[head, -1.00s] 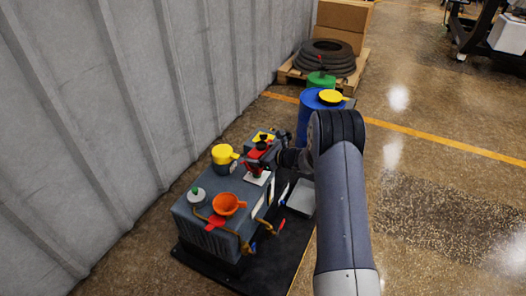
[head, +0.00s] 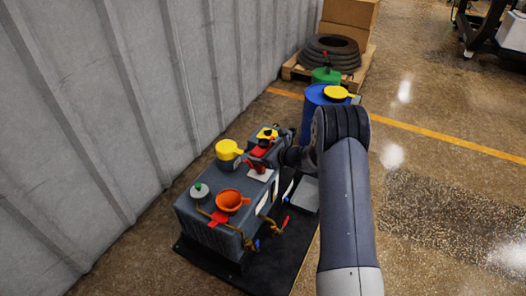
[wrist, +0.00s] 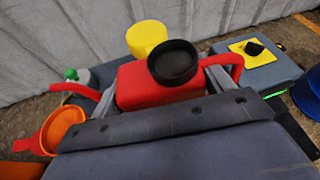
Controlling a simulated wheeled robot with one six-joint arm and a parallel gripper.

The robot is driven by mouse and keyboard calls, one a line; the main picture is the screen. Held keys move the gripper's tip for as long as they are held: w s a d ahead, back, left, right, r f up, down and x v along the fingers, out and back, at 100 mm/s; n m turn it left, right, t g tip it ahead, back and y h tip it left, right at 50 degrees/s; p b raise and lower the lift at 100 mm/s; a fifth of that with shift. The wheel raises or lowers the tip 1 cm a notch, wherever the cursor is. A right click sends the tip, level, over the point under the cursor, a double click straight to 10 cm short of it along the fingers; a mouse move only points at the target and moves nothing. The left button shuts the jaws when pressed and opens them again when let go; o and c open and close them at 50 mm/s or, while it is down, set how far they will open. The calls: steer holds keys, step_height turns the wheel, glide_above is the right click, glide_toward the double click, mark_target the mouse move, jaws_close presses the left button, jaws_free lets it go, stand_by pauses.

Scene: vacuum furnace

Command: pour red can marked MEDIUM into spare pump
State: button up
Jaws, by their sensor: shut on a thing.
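My gripper (wrist: 165,92) is shut on a red can (wrist: 155,84) with a round black cap; its grey fingers lie on either side. A red spout sticks out to the left and a red handle to the right. In the head view the can (head: 257,165) is held above the grey pump (head: 212,236), partly hidden by my gripper (head: 268,160). An orange funnel (head: 230,201) stands on the pump's top, left of and nearer than the can; it also shows in the wrist view (wrist: 62,126). No MEDIUM marking is readable.
A blue drum (head: 314,113) with a yellow funnel (head: 337,92) stands farther back. The ribbed wall (head: 120,110) is close on the left.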

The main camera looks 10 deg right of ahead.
steer(key=shift+n, duration=0.4)
steer(key=shift+s+a+f+b, duration=0.35)
steer(key=shift+s+a+b, duration=0.35)
steer(key=shift+b, duration=0.1)
steer(key=shift+s+a+f+b, duration=0.3)
steer(key=shift+s+a+b, duration=0.3)
steer(key=shift+s+b, duration=0.15)
steer(key=shift+s+a+f+b, duration=0.35)
steer(key=shift+s+a+b, duration=0.3)
steer(key=shift+b, duration=0.15)
steer(key=shift+r, duration=0.15)
steer(key=shift+r+n+t+h+b, duration=0.3)
steer(key=shift+t+b, duration=0.1)
steer(key=shift+b, duration=0.05)
steer(key=shift+r+n+t+b, duration=0.3)
steer(key=shift+r+n+b, duration=0.2)
steer(key=shift+r+b, duration=0.3)
steer(key=shift+s+a+r+n+t+h+b, duration=0.15)
steer(key=shift+r+n+t+h+b, duration=0.2)
steer(key=shift+r+n+b, duration=0.65)
steer(key=shift+s+a+r+n+t+h+b, duration=0.15)
steer(key=shift+a+r+n+t+h+b, duration=0.2)
steer(key=shift+b, duration=1)
steer(key=shift+s+r+n+t+b, duration=0.15)
steer(key=shift+r+n+b, duration=0.15)
steer(key=shift+b, duration=0.8)
steer(key=shift+s+r+n+t+b, duration=0.15)
steer(key=shift+r+b, duration=0.25)
steer(key=shift+b, duration=0.7)
